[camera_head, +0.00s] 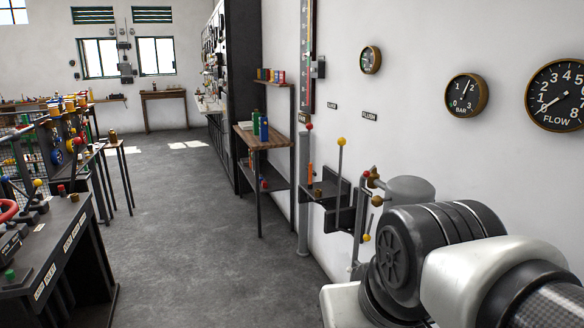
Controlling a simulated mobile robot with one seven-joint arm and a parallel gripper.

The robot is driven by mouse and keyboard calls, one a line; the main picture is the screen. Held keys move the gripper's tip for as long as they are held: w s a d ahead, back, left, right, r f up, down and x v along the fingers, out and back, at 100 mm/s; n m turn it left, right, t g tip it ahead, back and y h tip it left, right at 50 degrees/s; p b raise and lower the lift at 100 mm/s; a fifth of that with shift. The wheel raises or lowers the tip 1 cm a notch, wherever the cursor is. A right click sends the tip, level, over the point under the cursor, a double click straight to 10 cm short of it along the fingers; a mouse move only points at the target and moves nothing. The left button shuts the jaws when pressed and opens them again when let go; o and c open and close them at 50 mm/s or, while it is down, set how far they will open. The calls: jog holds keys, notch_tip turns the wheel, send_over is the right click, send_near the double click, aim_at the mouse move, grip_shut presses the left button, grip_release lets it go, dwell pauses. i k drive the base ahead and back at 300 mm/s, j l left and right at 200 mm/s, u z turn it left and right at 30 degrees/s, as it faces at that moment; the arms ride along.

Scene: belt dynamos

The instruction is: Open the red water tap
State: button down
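A wall fitting with a pipe stands at the right, partly behind my arm. A small red-brown knob (372,176) sits near its top, and a brown-orange knob (377,201) is just below. I cannot tell for sure whether either is the red water tap. A grey rounded tank (411,188) is right beside them, its lower part hidden by my arm. My arm fills the lower right corner. My gripper is outside the picture, so its fingers and any contact are hidden.
A lever with a yellow ball (341,142) rises from a wall bracket (326,190). Gauges, one a flow dial (556,95), hang at right. A dark bench (75,225) stands left. The floor (185,235) between is clear.

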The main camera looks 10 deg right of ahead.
aim_at(366, 174)
jog(key=i+j+z, duration=0.25)
jog(key=i+z, duration=0.15)
jog(key=i+j+z, duration=0.4)
jog(key=i+j, duration=0.75)
jog(key=i+l+z, duration=0.05)
